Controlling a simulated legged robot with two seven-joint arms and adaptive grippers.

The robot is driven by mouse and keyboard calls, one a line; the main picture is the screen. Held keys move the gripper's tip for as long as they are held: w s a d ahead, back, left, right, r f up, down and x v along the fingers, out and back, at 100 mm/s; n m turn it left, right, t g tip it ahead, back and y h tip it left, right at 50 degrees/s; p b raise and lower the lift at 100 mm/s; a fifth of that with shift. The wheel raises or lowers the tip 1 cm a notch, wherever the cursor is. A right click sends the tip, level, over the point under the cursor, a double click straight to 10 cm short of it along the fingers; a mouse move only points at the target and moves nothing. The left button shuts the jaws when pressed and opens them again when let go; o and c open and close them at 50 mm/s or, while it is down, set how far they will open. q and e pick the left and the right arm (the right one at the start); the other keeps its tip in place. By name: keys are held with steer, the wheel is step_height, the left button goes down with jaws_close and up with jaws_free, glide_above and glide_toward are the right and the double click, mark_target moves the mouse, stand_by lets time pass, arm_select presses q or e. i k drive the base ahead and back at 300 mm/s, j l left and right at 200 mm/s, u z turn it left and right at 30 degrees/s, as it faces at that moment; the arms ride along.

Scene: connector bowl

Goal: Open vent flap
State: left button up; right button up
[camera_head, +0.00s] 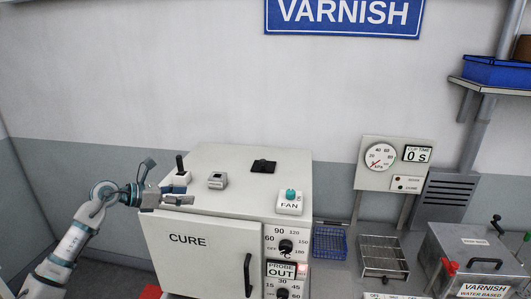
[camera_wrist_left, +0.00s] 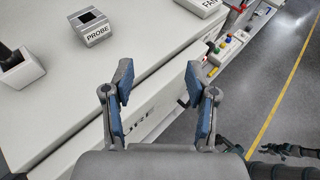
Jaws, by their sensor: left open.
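A white CURE oven (camera_head: 200,245) stands at the centre of the head view. On its top are a black flap-like piece (camera_head: 263,166), which may be the vent flap, and a black upright lever in a white base (camera_head: 180,178). The lever's base also shows at the left of the left wrist view (camera_wrist_left: 20,68). I cannot tell if the flap-like piece is raised. My left gripper (camera_head: 190,200) is open and empty near the oven's front left top edge, in front of the lever. In the left wrist view its fingers (camera_wrist_left: 158,85) are spread apart.
A PROBE block (camera_head: 217,181) and a teal FAN knob (camera_head: 290,196) are on the oven top. The oven door has a black handle (camera_head: 248,275). A blue basket (camera_head: 329,243), a wire rack (camera_head: 385,255) and a VARNISH tank (camera_head: 475,250) stand to the right. Dark robot parts (camera_wrist_left: 285,150) show at lower right of the wrist view.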

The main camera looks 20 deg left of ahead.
mark_target(262, 165)
steer(key=i, duration=0.85)
